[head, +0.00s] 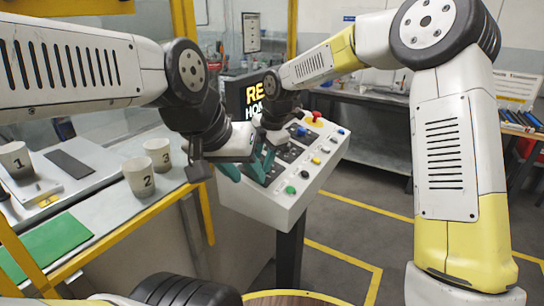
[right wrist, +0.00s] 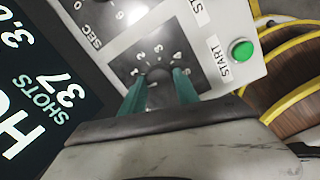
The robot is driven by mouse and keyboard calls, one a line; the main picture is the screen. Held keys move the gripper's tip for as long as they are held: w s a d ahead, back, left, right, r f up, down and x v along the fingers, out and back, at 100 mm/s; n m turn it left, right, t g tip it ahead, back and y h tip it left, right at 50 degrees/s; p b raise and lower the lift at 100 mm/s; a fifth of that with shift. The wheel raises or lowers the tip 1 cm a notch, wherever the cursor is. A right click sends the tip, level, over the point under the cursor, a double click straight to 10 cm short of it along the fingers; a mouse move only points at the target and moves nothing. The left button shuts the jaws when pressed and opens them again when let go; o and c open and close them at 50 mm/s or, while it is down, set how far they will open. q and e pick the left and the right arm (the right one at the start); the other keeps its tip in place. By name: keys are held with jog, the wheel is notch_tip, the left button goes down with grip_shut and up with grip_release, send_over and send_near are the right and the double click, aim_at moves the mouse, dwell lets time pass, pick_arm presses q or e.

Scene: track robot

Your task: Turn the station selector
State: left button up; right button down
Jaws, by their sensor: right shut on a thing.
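In the head view the sloped control panel (head: 262,207) stands in the middle, with the selector hidden behind my grippers. My left gripper (head: 243,171) hangs at the panel's left side, its teal fingers apart, with nothing seen between them.
A green START button (right wrist: 242,50) is right of the selector, and a dial with a SEC label is above it. A dark display (right wrist: 38,90) is at left. Cups (head: 139,178) and a green mat (head: 45,249) lie on the left bench.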

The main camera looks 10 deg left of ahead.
jog(key=m, duration=0.3)
jog(key=shift+a, duration=0.1)
jog(key=m, duration=1.2)
jog(key=shift+w+r+h, duration=0.1)
jog(key=shift+h, duration=0.3)
jog(key=m, duration=0.3)
jog(key=shift+m+g, duration=0.4)
jog(key=m, duration=0.3)
jog(key=shift+m, duration=0.3)
jog(key=m, duration=0.4)
jog(key=shift+w, duration=0.1)
jog(key=shift+m+g, duration=0.3)
jog(key=shift+m, duration=1.4)
